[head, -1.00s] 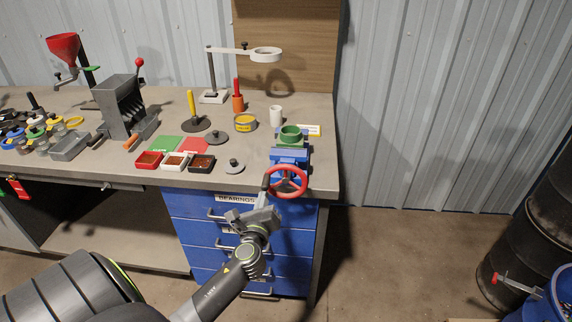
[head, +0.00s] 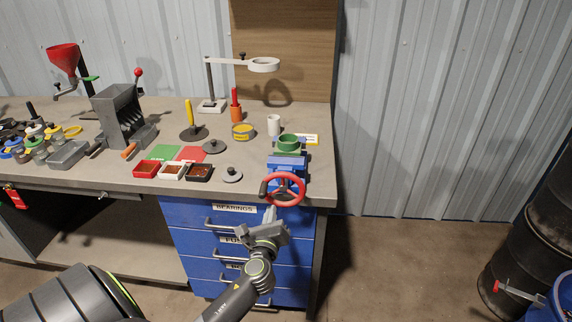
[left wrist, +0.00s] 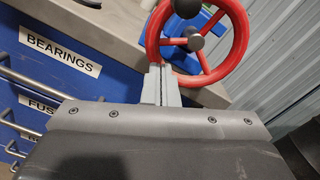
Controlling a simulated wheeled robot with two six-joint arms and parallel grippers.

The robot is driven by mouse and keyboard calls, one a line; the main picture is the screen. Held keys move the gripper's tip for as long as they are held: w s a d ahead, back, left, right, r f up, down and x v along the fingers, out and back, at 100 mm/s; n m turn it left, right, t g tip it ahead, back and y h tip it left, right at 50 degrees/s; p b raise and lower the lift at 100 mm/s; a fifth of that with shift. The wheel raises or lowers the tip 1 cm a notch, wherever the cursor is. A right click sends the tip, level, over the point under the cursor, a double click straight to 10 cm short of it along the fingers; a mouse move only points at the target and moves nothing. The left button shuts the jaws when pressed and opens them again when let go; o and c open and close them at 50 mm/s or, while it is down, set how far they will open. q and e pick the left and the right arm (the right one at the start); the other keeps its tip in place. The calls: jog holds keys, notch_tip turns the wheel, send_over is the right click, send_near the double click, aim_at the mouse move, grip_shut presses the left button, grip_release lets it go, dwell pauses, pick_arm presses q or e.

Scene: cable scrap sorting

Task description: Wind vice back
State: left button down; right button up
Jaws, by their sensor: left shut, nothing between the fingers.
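My left gripper (head: 269,212) is shut and empty just below the wheel's lower left rim. In the left wrist view the closed fingers (left wrist: 160,86) point up at the lower left rim of the red wheel (left wrist: 243,40); I cannot tell whether they touch it. The black knob (left wrist: 187,7) is above the fingertips.
Blue drawers (head: 190,212) with protruding handles are below the bench top, close to my left arm. Floor to the right is open up to a dark barrel (head: 535,235).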

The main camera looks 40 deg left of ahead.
pick_arm(q)
jog(key=v, duration=0.8)
jog(key=shift+d+r, duration=0.2)
jog(key=shift+r, duration=0.05)
jog(key=shift+w+p, duration=0.1)
jog(key=shift+p, duration=0.2)
